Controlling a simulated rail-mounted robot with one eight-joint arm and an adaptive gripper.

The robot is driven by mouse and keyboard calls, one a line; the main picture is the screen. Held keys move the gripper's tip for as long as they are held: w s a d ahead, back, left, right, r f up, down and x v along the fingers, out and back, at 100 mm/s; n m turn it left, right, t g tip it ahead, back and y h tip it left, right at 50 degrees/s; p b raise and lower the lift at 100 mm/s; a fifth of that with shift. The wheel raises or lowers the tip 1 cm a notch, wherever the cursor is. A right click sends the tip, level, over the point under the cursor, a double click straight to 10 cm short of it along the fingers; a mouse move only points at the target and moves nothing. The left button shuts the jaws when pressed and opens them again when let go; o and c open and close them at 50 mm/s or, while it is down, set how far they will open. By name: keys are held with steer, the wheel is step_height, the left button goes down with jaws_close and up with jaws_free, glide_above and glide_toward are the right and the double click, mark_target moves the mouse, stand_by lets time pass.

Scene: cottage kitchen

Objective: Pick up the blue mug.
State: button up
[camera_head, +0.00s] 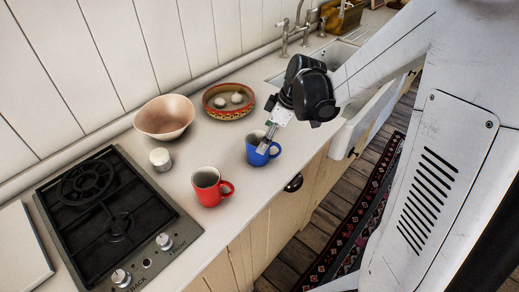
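The blue mug (256,157) stands upright on the white counter near its front edge, its handle toward the right. My gripper (267,143) reaches down from the upper right, and its fingers are at the mug's rim, overlapping its upper part in this view. I cannot tell whether the fingers touch the mug or how far apart they are. Part of the mug's rim is hidden behind the gripper.
A red mug (206,190) stands to the left, nearer the camera. A black gas hob (105,225) is at left, a sink (335,58) at the back right.

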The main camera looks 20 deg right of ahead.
mark_target(253, 138)
steer(key=shift+x, duration=2.35)
steer(key=c, duration=1.5)
